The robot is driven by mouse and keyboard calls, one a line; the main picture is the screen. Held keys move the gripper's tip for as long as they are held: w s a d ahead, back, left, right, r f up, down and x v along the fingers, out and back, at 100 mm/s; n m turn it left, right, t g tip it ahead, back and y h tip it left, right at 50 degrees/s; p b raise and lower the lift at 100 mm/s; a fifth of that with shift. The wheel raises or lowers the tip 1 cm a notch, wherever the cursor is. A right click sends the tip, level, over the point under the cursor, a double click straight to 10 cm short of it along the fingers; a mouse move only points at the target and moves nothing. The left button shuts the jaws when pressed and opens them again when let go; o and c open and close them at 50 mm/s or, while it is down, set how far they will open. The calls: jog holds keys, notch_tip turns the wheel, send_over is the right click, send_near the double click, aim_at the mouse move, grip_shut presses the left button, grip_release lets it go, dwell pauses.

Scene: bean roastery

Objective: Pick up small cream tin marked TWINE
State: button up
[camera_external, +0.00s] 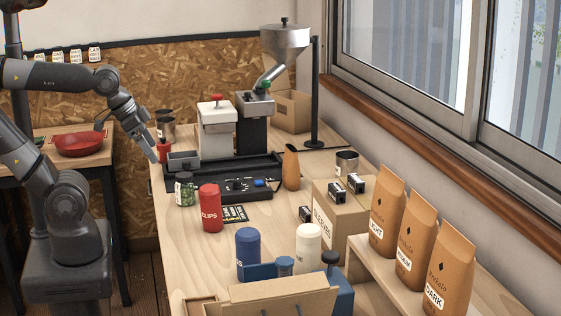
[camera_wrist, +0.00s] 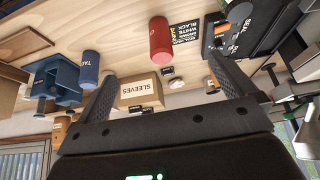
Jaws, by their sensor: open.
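A cream tin (camera_external: 308,243) stands upright on the wooden bench, right of a blue tin (camera_external: 248,248) and in front of the SLEEVES carton. Its lettering is too small to read, and I cannot make it out in the wrist view, where a finger may cover it. The blue tin, marked TA…, also shows in the wrist view (camera_wrist: 89,68). My gripper (camera_external: 152,156) is at the bench's far left, well away from the cream tin and beside a red cup. In the wrist view my gripper (camera_wrist: 160,68) has its fingers wide apart with nothing between them.
A red CLIPS tin (camera_external: 210,208) stands between my gripper and the cream tin. Brown bags (camera_external: 388,212) stand right. The bench's left front is clear.

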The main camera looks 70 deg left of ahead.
jog(key=shift+c, duration=0.6)
jog(key=c, duration=0.4)
jog(key=m+g+h, duration=0.2)
jog(key=m, duration=0.3)
send_over(309, 241)
jog(key=s+a, duration=0.4)
jog(key=a, duration=0.1)
notch_tip(309, 241, down, 7)
jog(key=shift+w+r+x, duration=0.1)
jog(key=shift+w+x, duration=0.15)
jog(key=shift+x, duration=1.6)
jog(key=shift+w+r+x, duration=0.1)
jog(key=shift+w+x, duration=0.15)
jog(key=shift+x, duration=1.65)
jog(key=shift+w+r+x, duration=0.1)
jog(key=shift+w+x, duration=0.1)
jog(key=shift+x, duration=1.65)
